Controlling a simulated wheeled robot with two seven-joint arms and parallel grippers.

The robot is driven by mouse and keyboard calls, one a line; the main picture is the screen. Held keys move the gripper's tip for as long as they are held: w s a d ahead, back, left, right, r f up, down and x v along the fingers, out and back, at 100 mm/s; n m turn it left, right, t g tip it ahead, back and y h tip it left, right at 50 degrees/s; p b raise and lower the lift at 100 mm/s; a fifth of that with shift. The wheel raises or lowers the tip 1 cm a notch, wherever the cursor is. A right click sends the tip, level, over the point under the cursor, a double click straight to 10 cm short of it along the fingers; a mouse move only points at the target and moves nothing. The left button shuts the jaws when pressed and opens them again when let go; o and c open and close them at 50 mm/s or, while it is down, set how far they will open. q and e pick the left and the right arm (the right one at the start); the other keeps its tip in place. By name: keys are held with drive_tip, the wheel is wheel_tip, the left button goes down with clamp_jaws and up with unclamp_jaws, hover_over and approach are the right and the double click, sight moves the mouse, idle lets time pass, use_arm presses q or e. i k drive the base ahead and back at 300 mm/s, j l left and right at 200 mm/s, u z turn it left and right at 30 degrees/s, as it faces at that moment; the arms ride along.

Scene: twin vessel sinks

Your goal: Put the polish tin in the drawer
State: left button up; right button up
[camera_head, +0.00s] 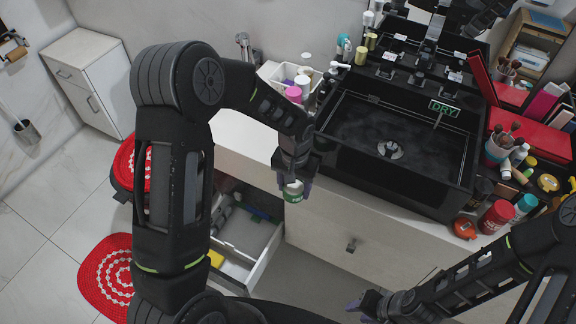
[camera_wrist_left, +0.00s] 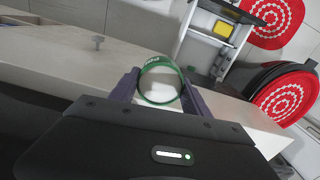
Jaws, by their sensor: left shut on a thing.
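The polish tin (camera_head: 293,192) is a small round tin with a green and white side. My left gripper (camera_head: 295,182) is shut on it and holds it up in front of the counter's front edge, near the open drawer. In the left wrist view the tin (camera_wrist_left: 159,80) sits between the two purple fingers (camera_wrist_left: 160,92). The drawer (camera_head: 268,254) stands pulled out below and to the left of the tin; it also shows in the left wrist view (camera_wrist_left: 189,35). My right gripper (camera_head: 368,304) is low at the bottom of the head view, apart from everything; its jaw opening is unclear.
The drawer holds a yellow item (camera_head: 215,259), a blue item and grey items. The black sink (camera_head: 395,150) stands on the counter with bottles and red boxes around it. A closed drawer front with a knob (camera_head: 351,246) is at right. Red mats (camera_head: 106,277) lie left.

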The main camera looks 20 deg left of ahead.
sight(241, 243)
drive_tip(key=k, duration=0.65)
drive_tip(key=z, duration=2.25)
drive_tip(key=k+j, duration=0.9)
drive_tip(key=j, duration=0.15)
drive_tip(key=k+j, duration=0.9)
drive_tip(key=j, duration=0.15)
